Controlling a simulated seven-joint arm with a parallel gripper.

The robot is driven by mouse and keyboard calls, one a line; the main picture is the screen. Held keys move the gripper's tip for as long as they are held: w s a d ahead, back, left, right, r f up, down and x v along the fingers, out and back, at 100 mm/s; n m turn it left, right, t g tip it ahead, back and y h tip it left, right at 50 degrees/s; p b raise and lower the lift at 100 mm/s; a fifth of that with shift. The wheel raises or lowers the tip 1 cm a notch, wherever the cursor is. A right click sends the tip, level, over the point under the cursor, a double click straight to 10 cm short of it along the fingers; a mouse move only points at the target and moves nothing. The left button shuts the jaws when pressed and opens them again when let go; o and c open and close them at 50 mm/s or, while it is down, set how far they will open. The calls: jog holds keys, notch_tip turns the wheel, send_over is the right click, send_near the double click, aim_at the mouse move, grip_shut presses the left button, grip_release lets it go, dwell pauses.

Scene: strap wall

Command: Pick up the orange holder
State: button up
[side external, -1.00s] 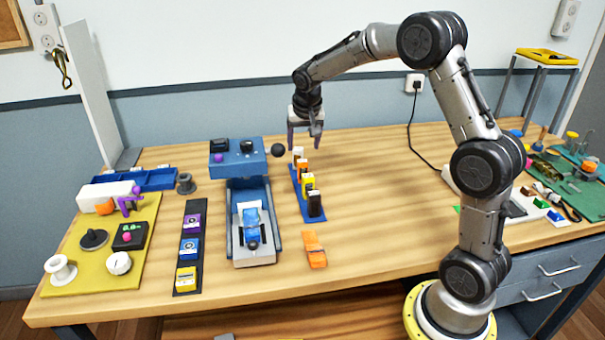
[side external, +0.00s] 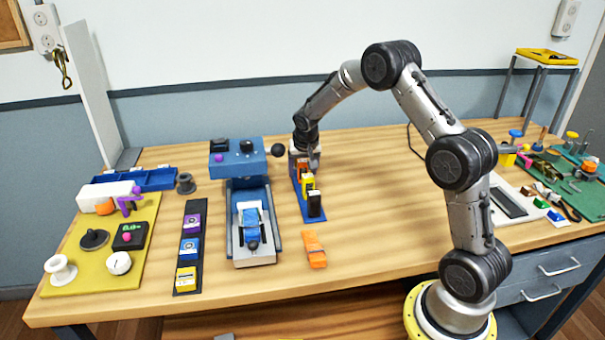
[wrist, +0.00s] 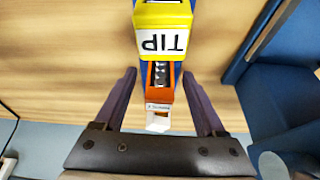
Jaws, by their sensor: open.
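The orange holder (side external: 303,172) stands in a row on a narrow blue rack (side external: 296,190), behind a yellow holder (side external: 308,184). In the wrist view the orange holder (wrist: 160,93) shows below the yellow holder (wrist: 163,40), whose label reads TIP upside down. My gripper (side external: 305,160) is low over the back end of the row. In the wrist view my gripper (wrist: 159,74) is open, with one finger on each side of the orange holder and a visible gap on both sides. A white piece (wrist: 158,122) shows below it, between the fingers.
A separate orange piece (side external: 314,249) lies on the table in front. A blue machine (side external: 238,160) with a dark knob (side external: 277,150) stands close on the left. The table right of the rack is clear.

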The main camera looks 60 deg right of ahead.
jog(key=shift+c, duration=0.3)
grip_shut()
jog(key=shift+r, duration=0.1)
